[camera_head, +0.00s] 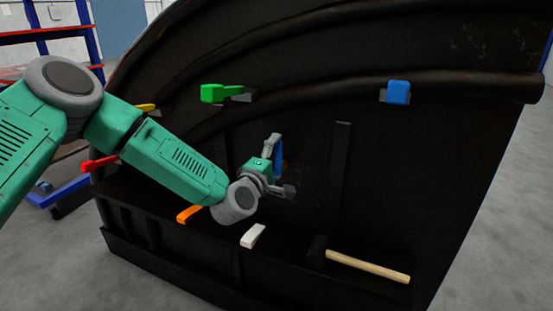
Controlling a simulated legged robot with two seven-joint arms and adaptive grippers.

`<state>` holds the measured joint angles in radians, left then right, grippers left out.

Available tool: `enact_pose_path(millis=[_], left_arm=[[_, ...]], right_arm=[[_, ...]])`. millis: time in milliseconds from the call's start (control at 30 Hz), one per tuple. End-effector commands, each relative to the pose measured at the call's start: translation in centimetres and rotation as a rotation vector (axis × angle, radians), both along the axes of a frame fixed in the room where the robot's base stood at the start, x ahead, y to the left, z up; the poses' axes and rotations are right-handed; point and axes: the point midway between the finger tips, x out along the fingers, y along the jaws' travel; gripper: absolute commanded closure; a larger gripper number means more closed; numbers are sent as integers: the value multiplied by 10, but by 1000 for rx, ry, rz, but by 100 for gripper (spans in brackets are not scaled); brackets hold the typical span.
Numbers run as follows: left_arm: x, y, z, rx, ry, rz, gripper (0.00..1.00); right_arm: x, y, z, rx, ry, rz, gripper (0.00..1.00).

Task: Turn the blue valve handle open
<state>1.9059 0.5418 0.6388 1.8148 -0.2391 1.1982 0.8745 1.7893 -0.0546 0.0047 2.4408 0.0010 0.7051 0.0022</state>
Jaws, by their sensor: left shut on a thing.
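My left gripper (281,168) is in front of the dark nosecone panel, near its middle. Its fingers are around a narrow blue handle (280,155), which stands upright and is partly hidden by the gripper. The gripper is shut on this handle. A second blue handle (398,92) sits on the panel at the upper right, apart from the gripper and seen nearly end-on. My right gripper is not in view.
The black nosecone (390,190) carries a green handle (213,93), a yellow one (146,107), a red one (99,164), an orange one (188,214) and a white one (253,236). A hammer (367,266) lies on the lower ledge. A rack (45,38) stands at left.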

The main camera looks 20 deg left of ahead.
Motion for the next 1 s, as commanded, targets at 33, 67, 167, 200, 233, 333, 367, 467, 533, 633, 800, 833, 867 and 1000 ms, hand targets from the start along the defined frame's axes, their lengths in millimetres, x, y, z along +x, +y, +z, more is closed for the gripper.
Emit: enact_pose_path(millis=[33,67,167,200,233,333,367,467,533,633,800,833,867,1000], left_arm=[[3,5,4,-4,-9,13,66],[3,5,4,-4,-9,13,66],[3,5,3,-4,-9,13,0],[3,4,3,-4,-8,11,0],[2,4,3,-3,-7,10,0],[1,3,2,-2,-6,8,0],[1,3,2,-2,-6,7,0],[-2,2,2,-2,-5,5,0],[-8,2,2,-2,-3,4,0],[-23,2,1,-3,-2,4,0],[-60,5,0,-4,0,6,0],[-67,5,-1,-4,0,5,0],[-73,6,-1,-5,-1,6,0],[-97,7,-1,-4,-1,7,0]], right_arm=[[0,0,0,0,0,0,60],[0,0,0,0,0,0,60],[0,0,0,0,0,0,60],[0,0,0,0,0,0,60],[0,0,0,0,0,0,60],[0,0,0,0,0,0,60],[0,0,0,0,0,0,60],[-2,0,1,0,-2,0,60],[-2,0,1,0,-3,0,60],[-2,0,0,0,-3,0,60],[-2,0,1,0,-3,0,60],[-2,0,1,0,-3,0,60],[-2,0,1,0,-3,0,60],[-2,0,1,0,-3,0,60]])
